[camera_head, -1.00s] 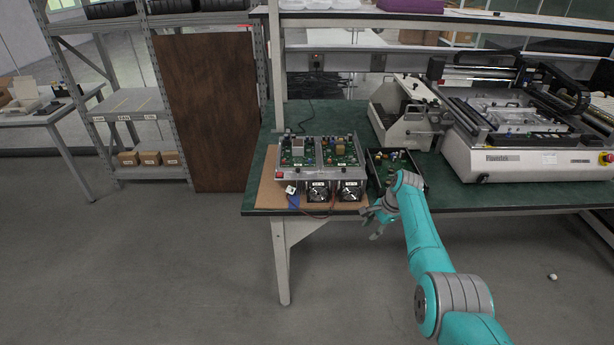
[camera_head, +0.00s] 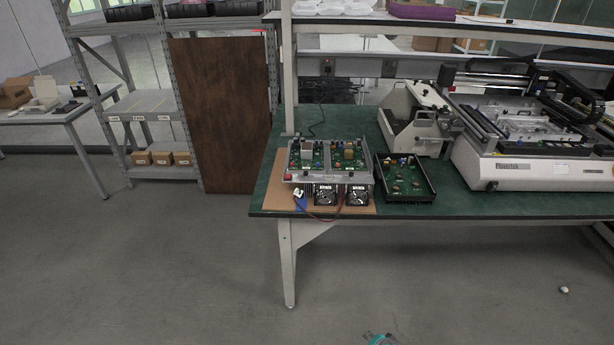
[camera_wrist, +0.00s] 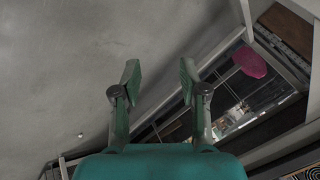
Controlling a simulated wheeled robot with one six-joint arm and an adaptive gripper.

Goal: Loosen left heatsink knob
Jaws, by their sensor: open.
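The fixture (camera_head: 286,170) with green circuit boards sits at the left end of the green workbench (camera_head: 470,204) in the head view. Two dark heatsink units with fans, a left one (camera_head: 325,195) and a right one (camera_head: 357,195), face its front edge. The knobs are too small to tell apart. My gripper (camera_wrist: 160,78) is open in the wrist view, with nothing between its fingers. In the head view only a teal bit of my arm shows at the bottom edge, well away from the bench. The fixture cannot be made out in the wrist view.
A brown board (camera_head: 277,190) lies under the fixture. A black tray with a circuit board (camera_head: 404,180) stands to its right, with a large white machine (camera_head: 535,174) farther right. A metal shelf (camera_head: 150,103) and brown panel (camera_head: 222,115) stand at left.

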